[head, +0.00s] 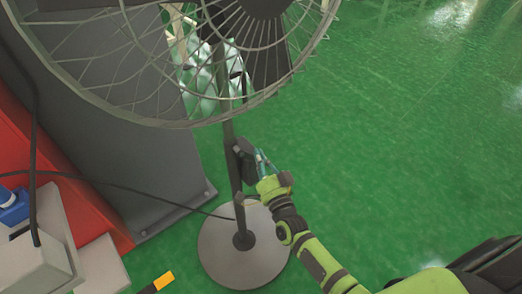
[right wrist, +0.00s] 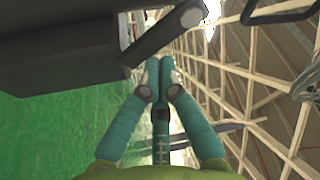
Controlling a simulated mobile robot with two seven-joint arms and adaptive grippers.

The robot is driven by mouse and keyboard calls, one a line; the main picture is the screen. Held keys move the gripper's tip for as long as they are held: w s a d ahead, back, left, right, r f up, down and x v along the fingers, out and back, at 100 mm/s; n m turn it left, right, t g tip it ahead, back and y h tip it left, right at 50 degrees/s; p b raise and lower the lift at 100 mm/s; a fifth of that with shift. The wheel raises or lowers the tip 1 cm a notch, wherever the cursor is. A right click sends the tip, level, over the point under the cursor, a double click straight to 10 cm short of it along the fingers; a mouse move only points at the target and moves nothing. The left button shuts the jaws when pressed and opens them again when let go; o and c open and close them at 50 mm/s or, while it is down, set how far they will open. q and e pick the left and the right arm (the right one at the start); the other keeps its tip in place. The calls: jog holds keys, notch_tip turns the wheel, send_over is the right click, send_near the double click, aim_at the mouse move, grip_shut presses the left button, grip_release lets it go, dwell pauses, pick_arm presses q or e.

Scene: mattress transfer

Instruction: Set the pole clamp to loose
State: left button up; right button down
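A pedestal fan's dark pole (head: 230,130) rises from a round grey base (head: 243,262). A dark boxy part (head: 244,160) sits on the pole at mid height and may be the pole clamp; its setting cannot be read. In the right wrist view a dark box (right wrist: 60,50) fills the upper left, with a bar ending in a pale round tip (right wrist: 191,16). My right gripper (head: 261,158) is beside the boxy part, on its right. In the right wrist view its teal fingers (right wrist: 160,66) meet at the tips, below the bar, with nothing seen between them. My left gripper is out of view.
The wire fan cage (head: 110,65) hangs above the pole. A grey panel (head: 130,140) and a red block (head: 60,170) stand at left. The green floor (head: 400,150) at right is clear.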

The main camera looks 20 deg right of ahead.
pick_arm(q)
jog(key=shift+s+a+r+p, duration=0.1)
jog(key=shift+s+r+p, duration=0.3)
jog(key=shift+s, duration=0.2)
pick_arm(e)
jog(key=shift+s+a+f+m+g+h, duration=0.15)
jog(key=shift+a+f+m+g, duration=0.2)
jog(key=shift+m, duration=0.5)
jog(key=shift+s+a+f+m+g+h, duration=0.15)
jog(key=shift+a+f+m, duration=0.25)
jog(key=shift+m, duration=0.45)
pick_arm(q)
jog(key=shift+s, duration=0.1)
pick_arm(e)
jog(key=shift+w, duration=0.1)
